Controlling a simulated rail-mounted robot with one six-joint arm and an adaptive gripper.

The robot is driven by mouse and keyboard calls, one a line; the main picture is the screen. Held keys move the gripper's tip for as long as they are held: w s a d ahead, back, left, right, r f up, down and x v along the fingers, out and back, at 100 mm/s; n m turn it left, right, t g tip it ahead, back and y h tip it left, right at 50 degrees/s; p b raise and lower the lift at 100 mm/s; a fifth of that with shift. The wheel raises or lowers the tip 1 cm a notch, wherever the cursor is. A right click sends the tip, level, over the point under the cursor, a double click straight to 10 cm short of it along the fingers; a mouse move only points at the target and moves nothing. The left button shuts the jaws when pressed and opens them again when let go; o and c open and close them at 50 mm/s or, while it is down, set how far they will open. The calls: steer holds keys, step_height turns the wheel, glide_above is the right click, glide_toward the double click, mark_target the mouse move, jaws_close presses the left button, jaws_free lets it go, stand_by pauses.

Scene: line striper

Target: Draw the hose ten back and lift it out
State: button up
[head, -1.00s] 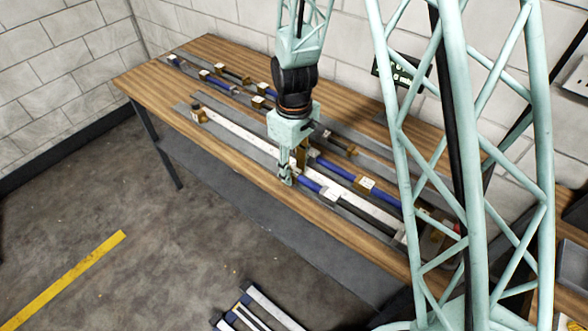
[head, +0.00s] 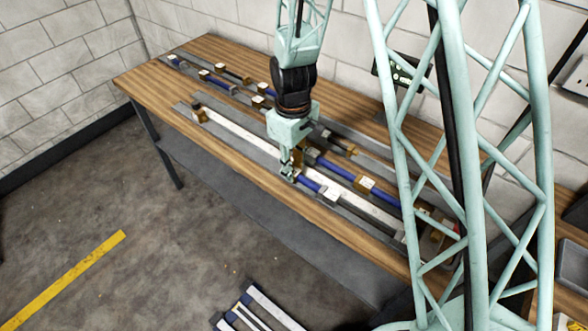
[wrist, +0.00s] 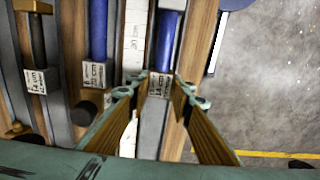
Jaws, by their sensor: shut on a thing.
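My gripper (head: 290,175) points down at the front row of the bench. In the wrist view my gripper (wrist: 163,82) has its fingertips on both sides of a small labelled block at the near end of a blue hose (wrist: 167,38). It is shut on this hose end. The label is too small to read surely. In the head view the blue hose (head: 308,183) runs from my fingertips to a pale tagged block (head: 330,193). It lies along a grey strip at the bench's front edge. I cannot tell whether it is clear of the strip.
A white measuring rule (wrist: 134,40) lies beside the held hose. Another blue hose (wrist: 98,30) with a 20 cm label lies left of it. Other hoses (head: 215,82) lie at the bench's (head: 135,85) far end. Open floor (head: 110,200) is in front.

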steer(key=shift+w+a, duration=0.9)
steer(key=shift+a, duration=0.1)
steer(key=shift+r, duration=0.1)
stand_by(0.6)
step_height(320, 180, up, 7)
steer(key=p, duration=0.3)
stand_by(1.3)
stand_by(0.5)
